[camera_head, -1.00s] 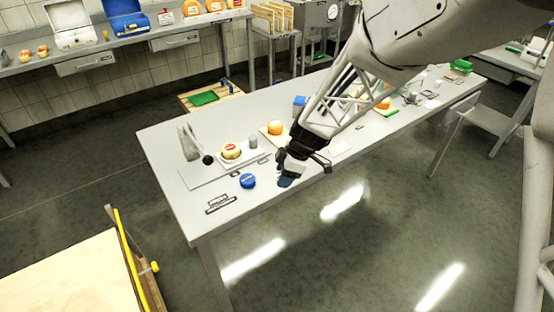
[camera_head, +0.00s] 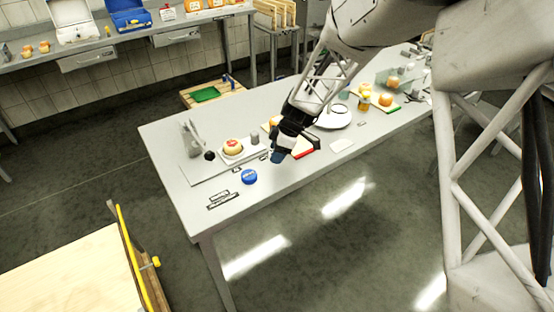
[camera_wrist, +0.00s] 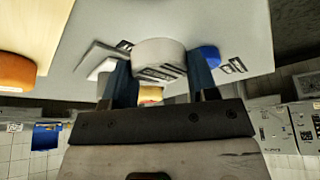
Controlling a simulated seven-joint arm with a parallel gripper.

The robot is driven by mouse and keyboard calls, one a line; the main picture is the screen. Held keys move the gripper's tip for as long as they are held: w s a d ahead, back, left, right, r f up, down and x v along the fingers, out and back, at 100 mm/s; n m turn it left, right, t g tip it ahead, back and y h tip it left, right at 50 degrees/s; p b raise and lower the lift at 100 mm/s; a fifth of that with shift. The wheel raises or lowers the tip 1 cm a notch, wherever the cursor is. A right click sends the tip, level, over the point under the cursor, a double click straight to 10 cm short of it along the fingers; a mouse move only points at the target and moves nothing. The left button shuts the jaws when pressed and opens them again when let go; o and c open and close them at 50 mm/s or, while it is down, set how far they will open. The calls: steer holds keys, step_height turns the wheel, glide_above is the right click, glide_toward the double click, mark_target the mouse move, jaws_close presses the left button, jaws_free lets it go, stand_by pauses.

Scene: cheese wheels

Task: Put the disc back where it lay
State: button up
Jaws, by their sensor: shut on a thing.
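My gripper (camera_head: 278,157) is over the near edge of the long grey table in the head view, pointing down. In the wrist view its two blue fingers (camera_wrist: 160,78) are shut on a pale grey-white disc (camera_wrist: 158,55) with dark striped print on its side. The held disc cannot be made out in the head view. A blue disc (camera_head: 249,176) with white marking lies on the table to the left of my gripper; it also shows behind the right finger in the wrist view (camera_wrist: 209,55).
Flat dark-framed labels (camera_head: 222,200) lie near the blue disc. A cheese on a white board (camera_head: 232,147), a grey upright holder (camera_head: 190,140) and a black ball (camera_head: 209,155) stand behind it. A white plate (camera_head: 333,119) and white card (camera_head: 342,145) are to the right.

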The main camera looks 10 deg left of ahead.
mark_target(277, 166)
steer(key=shift+f, duration=1.75)
steer(key=shift+f, duration=0.4)
